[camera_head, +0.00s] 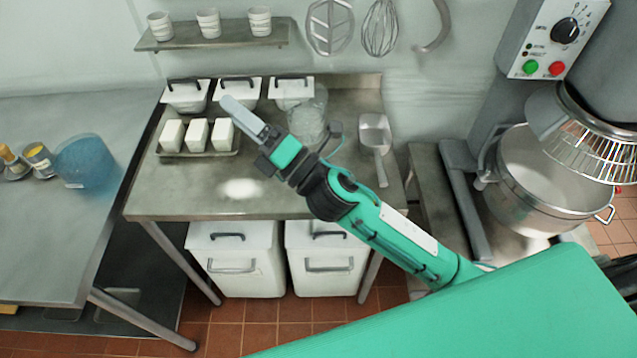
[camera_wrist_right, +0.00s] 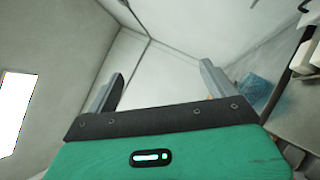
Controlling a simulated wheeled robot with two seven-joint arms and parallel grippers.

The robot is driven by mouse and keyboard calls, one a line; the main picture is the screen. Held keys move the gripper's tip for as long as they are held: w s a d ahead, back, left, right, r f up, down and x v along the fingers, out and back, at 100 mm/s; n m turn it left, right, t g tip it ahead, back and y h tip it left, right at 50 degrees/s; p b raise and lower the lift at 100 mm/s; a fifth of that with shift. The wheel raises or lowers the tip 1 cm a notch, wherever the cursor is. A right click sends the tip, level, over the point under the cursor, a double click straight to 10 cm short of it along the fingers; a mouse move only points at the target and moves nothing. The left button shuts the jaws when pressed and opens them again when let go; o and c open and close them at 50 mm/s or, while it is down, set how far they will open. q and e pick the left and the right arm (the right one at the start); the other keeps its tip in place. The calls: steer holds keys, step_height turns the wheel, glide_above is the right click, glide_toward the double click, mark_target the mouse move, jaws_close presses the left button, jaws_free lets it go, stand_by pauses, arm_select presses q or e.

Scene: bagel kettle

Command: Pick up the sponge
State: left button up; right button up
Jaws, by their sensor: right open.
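I cannot make out a sponge for certain in either view. My right gripper (camera_head: 233,104) is raised over the middle table, pointing up and left, seen from the side. In the wrist view the right gripper (camera_wrist_right: 160,76) has its two grey fingers wide apart with nothing between them. My left gripper is not in view.
A translucent blue container (camera_head: 86,162) stands on the left table (camera_head: 60,240). The middle table (camera_head: 190,200) holds lidded white bins, a tray of white blocks (camera_head: 198,152), a clear container (camera_head: 307,122) and a metal scoop (camera_head: 375,135). A mixer with a bowl (camera_head: 540,190) stands right.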

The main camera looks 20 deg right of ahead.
steer(key=s+a+n+g+y, duration=0.5)
steer(key=a+n+g, duration=0.3)
steer(key=n+g, duration=1)
step_height(320, 180, down, 10)
steer(key=d+n+g+h, duration=0.1)
steer(key=n+g+h, duration=0.1)
steer(key=n+h, duration=0.8)
steer(key=w+d+f+n+t+h, duration=0.1)
steer(key=w+d+f+n+h, duration=0.2)
steer(key=d, duration=0.4)
steer(key=w+d+f+n+t+h, duration=0.1)
steer(key=w+d+n+h, duration=0.25)
steer(key=d, duration=0.45)
steer(key=w+d+f+n+t+h, duration=0.1)
steer(key=w+d+f+n+h, duration=0.2)
steer(key=d, duration=0.4)
steer(key=shift+h, duration=0.55)
steer(key=f+p, duration=0.1)
steer(key=f, duration=0.3)
steer(key=w+f+p, duration=0.1)
steer(key=f, duration=0.1)
steer(key=shift+a+p, duration=0.15)
steer(key=shift+p, duration=0.15)
steer(key=shift+f+p, duration=0.6)
step_height(320, 180, down, 3)
steer(key=shift+a+f+p, duration=0.1)
steer(key=shift+f+p, duration=0.05)
steer(key=shift+p, duration=0.75)
steer(key=shift+f, duration=0.5)
steer(key=c, duration=1.1)
